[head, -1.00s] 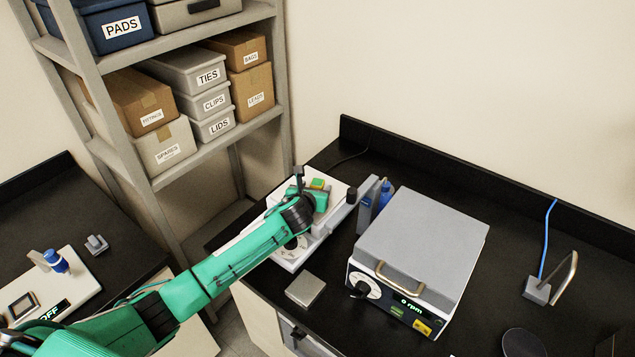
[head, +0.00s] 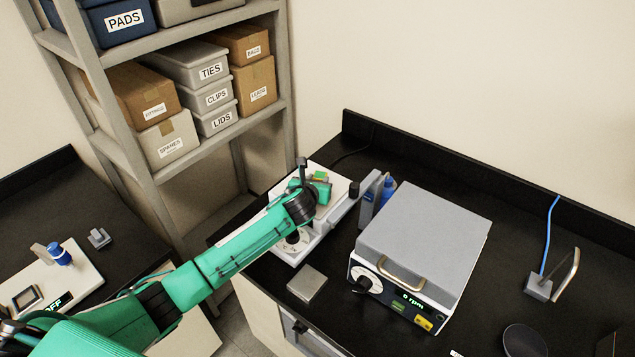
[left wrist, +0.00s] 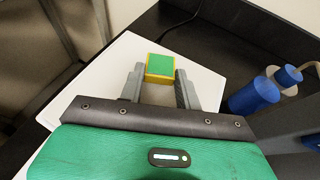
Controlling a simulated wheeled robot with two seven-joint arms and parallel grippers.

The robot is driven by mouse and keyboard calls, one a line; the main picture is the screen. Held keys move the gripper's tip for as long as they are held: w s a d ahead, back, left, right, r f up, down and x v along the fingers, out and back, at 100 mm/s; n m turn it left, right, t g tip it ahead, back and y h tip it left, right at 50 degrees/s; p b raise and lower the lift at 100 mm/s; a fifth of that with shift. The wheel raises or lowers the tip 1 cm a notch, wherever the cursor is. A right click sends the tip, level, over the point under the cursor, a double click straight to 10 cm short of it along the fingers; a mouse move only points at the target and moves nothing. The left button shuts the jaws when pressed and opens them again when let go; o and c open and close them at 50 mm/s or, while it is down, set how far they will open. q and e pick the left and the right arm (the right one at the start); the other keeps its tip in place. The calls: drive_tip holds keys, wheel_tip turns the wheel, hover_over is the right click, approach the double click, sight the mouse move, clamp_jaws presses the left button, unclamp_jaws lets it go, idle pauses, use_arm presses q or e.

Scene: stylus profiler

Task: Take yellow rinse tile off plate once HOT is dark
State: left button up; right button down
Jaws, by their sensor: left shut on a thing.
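My left gripper (head: 318,187) is over the white hot-plate unit (head: 341,188) at the back of the right bench. In the left wrist view, its two grey fingers (left wrist: 159,86) are shut on a small block-like tile (left wrist: 160,66) with yellow sides and a green top. The unit's front knob shows beside my wrist, but no HOT lamp can be made out. My right gripper is not in view.
A grey-lidded machine (head: 425,240) reading "0 rpm" stands right of the unit. Blue-capped bottles (left wrist: 254,95) and a grey upright (head: 369,198) stand close by on the right. A small grey block (head: 307,284) lies in front. A shelf rack (head: 215,155) rises behind left.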

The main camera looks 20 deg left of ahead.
use_arm(q)
wheel_tip(320, 180, up, 19)
drive_tip(key=b, duration=0.3)
drive_tip(key=shift+r, duration=0.15)
drive_tip(key=shift+o, duration=1.1)
clamp_jaws()
drive_tip(key=shift+b, duration=0.3)
